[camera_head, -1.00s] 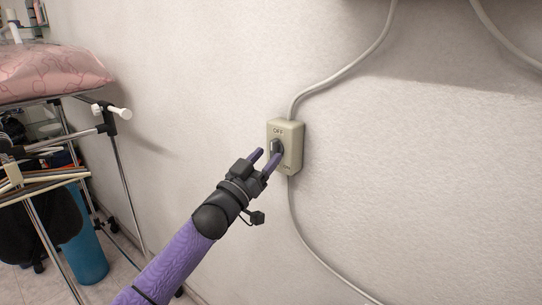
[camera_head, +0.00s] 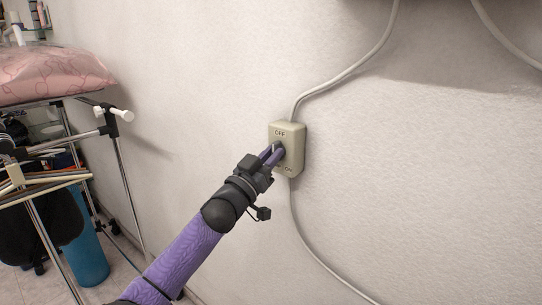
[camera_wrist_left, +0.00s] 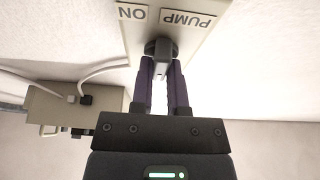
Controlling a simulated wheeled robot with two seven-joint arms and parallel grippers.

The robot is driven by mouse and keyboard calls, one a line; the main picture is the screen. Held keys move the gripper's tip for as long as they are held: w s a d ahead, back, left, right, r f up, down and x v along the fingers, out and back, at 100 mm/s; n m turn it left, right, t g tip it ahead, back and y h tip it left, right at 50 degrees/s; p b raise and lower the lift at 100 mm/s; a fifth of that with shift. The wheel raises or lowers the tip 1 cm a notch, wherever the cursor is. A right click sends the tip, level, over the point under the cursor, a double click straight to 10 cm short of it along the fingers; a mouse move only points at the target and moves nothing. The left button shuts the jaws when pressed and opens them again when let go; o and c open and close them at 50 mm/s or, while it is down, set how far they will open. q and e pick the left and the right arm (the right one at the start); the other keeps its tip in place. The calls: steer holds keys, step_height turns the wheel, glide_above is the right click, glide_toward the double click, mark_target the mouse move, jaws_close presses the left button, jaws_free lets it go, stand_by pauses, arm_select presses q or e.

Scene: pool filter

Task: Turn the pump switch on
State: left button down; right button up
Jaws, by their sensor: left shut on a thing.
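The pump switch (camera_head: 293,158) is a beige box on the wall, with "OFF" printed at its top and "ON" partly visible near its bottom. My right gripper is not in view.
Grey cables (camera_head: 345,75) run up and down the wall from the box. A metal rack (camera_head: 122,165) with a pink cushion (camera_head: 50,75) and a blue cylinder (camera_head: 85,250) stand at the left. The wall right of the switch is clear apart from cables.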

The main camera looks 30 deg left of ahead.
arm_select(q)
steer(key=shift+a+r+m+g+h+p, duration=0.1)
steer(key=shift+m+g+h+p, duration=0.9)
steer(key=shift+m, duration=2.7)
steer(key=shift+d+f+m+g+h+p, duration=0.1)
steer(key=shift+m+g+h+p, duration=0.9)
steer(key=shift+m, duration=2.7)
steer(key=shift+a+r+m+g+h+p, duration=0.1)
steer(key=shift+m+g+h+p, duration=0.9)
steer(key=shift+m, duration=2.7)
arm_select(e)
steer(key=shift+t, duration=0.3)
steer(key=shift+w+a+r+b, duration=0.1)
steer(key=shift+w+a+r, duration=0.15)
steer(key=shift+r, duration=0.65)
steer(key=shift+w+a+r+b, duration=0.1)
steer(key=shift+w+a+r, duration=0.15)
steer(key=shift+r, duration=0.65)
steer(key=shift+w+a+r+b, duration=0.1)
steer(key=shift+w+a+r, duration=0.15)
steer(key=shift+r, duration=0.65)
arm_select(q)
steer(key=shift+g+h, duration=0.3)
steer(key=c, duration=0.6)
jaws_free()
